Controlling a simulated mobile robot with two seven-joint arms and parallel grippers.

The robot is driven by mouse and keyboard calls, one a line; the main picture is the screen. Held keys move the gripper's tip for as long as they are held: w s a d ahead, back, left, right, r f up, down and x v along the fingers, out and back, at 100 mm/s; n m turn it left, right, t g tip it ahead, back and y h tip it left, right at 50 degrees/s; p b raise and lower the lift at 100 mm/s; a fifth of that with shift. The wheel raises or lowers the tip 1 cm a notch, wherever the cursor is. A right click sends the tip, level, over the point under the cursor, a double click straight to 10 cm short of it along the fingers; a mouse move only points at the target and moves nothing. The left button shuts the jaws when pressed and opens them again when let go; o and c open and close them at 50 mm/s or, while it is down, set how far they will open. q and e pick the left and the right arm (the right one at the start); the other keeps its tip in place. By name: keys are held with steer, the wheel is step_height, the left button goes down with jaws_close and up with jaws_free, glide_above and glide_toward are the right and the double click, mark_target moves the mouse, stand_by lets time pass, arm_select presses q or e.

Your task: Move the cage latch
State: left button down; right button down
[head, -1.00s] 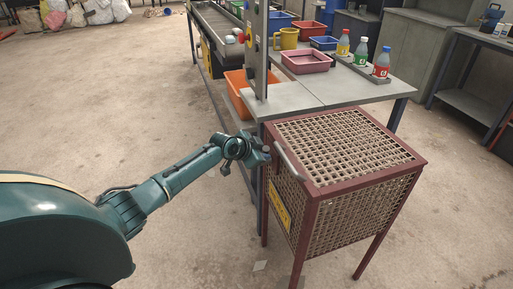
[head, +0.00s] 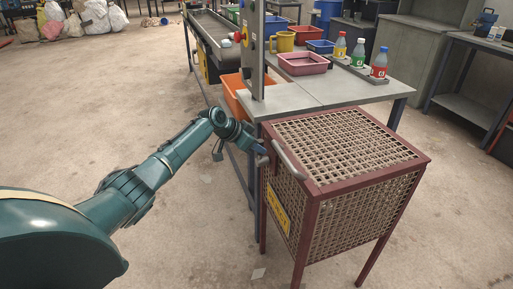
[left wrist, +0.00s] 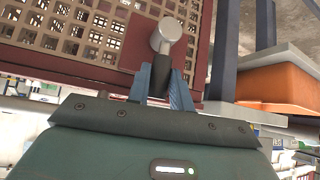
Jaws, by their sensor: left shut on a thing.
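The mesh cage (head: 350,155) with a dark red frame stands on legs at the right of the head view. The cage latch (head: 290,160) is a grey bar at the cage's upper left corner. My left gripper (head: 263,154) is at that corner, beside the bar's far end. In the left wrist view, the fingers (left wrist: 165,80) are shut on the dark part of the latch, below its round metal end (left wrist: 168,36). The exact contact is partly hidden by the fingers. My right gripper is not in view.
A grey post (head: 257,50) and an orange bin (head: 236,92) stand beyond the gripper.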

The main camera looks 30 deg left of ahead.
arm_select(q)
steer(key=c, duration=1.5)
jaws_free()
steer(key=shift+o, duration=1.2)
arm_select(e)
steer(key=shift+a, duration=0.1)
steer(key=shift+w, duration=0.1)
arm_select(q)
steer(key=p+v, duration=0.1)
steer(key=v, duration=1.2)
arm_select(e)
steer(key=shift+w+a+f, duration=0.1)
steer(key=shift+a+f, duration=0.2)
arm_select(q)
steer(key=shift+a, duration=0.1)
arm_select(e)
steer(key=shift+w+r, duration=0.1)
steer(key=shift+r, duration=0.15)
